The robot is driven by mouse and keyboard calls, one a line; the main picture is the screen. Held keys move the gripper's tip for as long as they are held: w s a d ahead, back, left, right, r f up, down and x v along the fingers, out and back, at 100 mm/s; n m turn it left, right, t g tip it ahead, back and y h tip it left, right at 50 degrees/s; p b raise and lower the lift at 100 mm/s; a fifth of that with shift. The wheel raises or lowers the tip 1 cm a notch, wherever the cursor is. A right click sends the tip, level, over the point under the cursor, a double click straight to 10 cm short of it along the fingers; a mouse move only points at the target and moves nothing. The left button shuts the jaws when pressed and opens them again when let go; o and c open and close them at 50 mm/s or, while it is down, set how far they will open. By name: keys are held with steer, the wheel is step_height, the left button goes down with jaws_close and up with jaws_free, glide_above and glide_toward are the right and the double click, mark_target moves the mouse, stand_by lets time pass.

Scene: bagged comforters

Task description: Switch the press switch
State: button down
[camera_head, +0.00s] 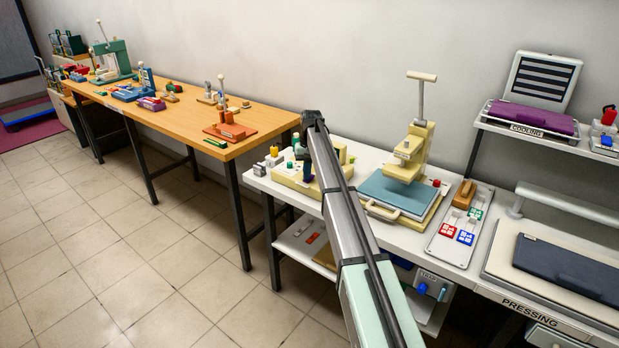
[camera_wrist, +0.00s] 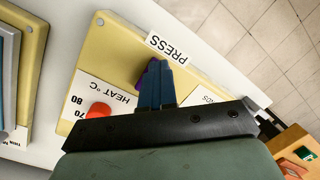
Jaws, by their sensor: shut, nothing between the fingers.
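A purple piece (camera_wrist: 142,78), which looks like the press switch, stands on a cream control panel (camera_wrist: 108,48) in the wrist view, below a white PRESS label (camera_wrist: 167,49). My gripper (camera_wrist: 156,65) is shut and empty. Its blue-grey fingers lie right beside the purple piece and partly cover it; I cannot tell whether they touch it. In the head view the cream panel (camera_head: 292,181) sits on the white table's left part, and my arm hides much of it and the fingertips.
A red knob (camera_wrist: 98,110) stands by the HEAT °C scale. A cream press with a blue-grey plate (camera_head: 397,194) stands to the right, beside a tray of red and blue blocks (camera_head: 466,237). A wooden table (camera_head: 180,112) with several fixtures stands left.

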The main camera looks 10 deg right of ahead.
steer(key=shift+w+d+r, duration=0.15)
steer(key=shift+d+r, duration=0.05)
steer(key=shift+r, duration=0.15)
steer(key=shift+w+d+r, duration=0.1)
steer(key=shift+w+r, duration=0.05)
steer(key=shift+r, duration=1.7)
step_height(320, 180, up, 13)
steer(key=w+d, duration=0.1)
steer(key=s+f, duration=0.3)
steer(key=f, duration=0.2)
steer(key=s+f, duration=0.4)
steer(key=f, duration=0.2)
steer(key=s+f, duration=0.3)
steer(key=f, duration=0.3)
steer(key=shift+s+d+f, duration=0.15)
steer(key=shift+s+d, duration=0.05)
steer(key=shift+s, duration=0.2)
steer(key=s+f+g, duration=0.2)
steer(key=s+f, duration=1.3)
steer(key=s, duration=0.6)
steer(key=s+f+g, duration=0.1)
steer(key=s+f, duration=1.4)
steer(key=s, duration=0.7)
steer(key=s+f+g+h, duration=0.1)
steer(key=s+f+g, duration=0.1)
steer(key=s+f, duration=1.4)
steer(key=s+d, duration=0.1)
steer(key=s, duration=0.4)
steer(key=shift+s+g, duration=0.3)
steer(key=shift+s, duration=0.1)
